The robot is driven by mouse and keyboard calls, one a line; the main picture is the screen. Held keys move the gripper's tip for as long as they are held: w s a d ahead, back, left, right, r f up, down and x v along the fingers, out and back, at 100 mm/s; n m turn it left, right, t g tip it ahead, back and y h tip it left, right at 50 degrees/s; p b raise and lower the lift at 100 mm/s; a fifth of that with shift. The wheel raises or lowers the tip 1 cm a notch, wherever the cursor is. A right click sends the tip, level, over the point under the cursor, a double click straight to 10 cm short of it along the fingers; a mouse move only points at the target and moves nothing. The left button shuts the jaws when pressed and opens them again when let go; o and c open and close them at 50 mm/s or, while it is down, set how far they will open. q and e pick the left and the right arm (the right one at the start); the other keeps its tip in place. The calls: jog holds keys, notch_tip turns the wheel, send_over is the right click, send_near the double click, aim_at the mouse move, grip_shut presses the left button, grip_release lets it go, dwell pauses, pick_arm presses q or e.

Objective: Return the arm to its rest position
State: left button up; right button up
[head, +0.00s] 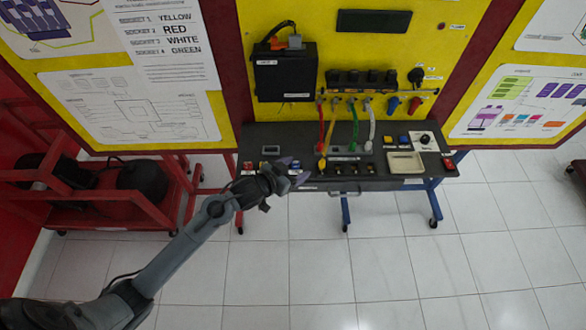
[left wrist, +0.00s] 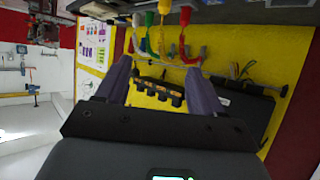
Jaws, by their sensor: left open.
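My left arm (head: 185,240) reaches up from the bottom left in the head view. Its gripper (head: 294,170) is at the front left edge of the dark bench shelf (head: 384,180). The two purple fingers stand apart with nothing between them. In the left wrist view the open gripper (left wrist: 160,78) faces the yellow panel (left wrist: 228,48), with coloured cables beyond the fingers. I cannot tell whether the gripper touches the shelf. My right gripper is not in view.
Red, yellow, green (head: 354,128) and white cables hang from the panel to the shelf. A black box (head: 285,75) is mounted on the panel. A beige tray (head: 405,162) sits at the shelf's right. A red frame (head: 110,200) stands left. The tiled floor (head: 400,270) in front is clear.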

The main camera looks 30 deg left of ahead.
pick_arm(q)
jog(key=s+d+f+g, duration=0.1)
jog(key=s+d+f, duration=0.1)
jog(key=s+f, duration=0.45)
jog(key=s+d+r+n+g+y, duration=0.1)
jog(key=s+d+n+g, duration=0.2)
jog(key=s, duration=1.2)
jog(key=s+a+r+m+g+y, duration=0.25)
jog(key=s+r+g, duration=0.2)
jog(key=s, duration=0.35)
notch_tip(320, 180, up, 14)
jog(key=p, duration=1.5)
jog(key=shift+w+h, duration=0.15)
jog(key=shift+h, duration=0.3)
jog(key=shift+r, duration=0.1)
